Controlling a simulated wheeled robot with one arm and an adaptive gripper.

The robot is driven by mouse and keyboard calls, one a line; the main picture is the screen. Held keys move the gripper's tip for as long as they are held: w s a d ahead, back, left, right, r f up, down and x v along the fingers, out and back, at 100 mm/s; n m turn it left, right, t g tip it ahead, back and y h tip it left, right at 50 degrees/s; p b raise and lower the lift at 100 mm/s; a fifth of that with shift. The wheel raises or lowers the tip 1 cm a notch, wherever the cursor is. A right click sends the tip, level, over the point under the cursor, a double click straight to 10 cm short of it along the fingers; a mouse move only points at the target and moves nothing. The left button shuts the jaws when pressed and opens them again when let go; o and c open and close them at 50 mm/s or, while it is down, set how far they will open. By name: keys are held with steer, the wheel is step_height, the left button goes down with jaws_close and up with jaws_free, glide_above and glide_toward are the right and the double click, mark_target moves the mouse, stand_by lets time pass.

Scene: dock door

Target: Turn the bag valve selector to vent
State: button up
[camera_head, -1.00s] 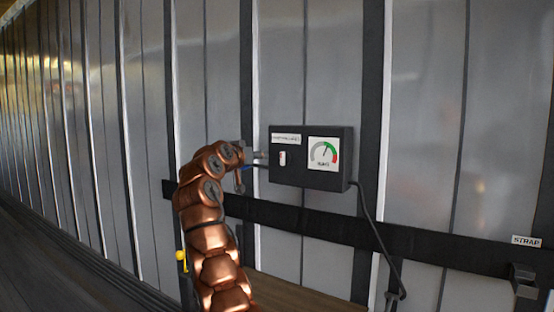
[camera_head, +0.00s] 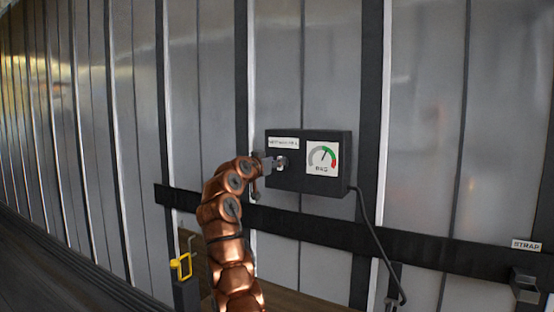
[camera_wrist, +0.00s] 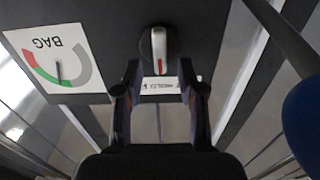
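A black control box (camera_head: 345,172) is fixed on the wall. It carries a white label strip, a BAG gauge (camera_head: 322,157) and a selector knob. In the wrist view the knob (camera_wrist: 159,48) is light grey with a red line, in a dark round mount. My gripper (camera_wrist: 159,78) is open, with its two fingers apart below the knob in that view and nothing seen between them but the label behind. The knob lies just beyond the fingertips, about midway between them. In the head view my gripper (camera_head: 272,164) is at the box's left side and partly hides the knob.
A dark rail (camera_head: 310,226) runs along the wall below the box. A black cable (camera_head: 375,240) hangs from the box's right side. A yellow handle (camera_head: 182,266) is at lower left. A STRAP label (camera_head: 526,245) is at right.

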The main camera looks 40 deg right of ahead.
steer(key=shift+x, duration=0.9)
jaws_close()
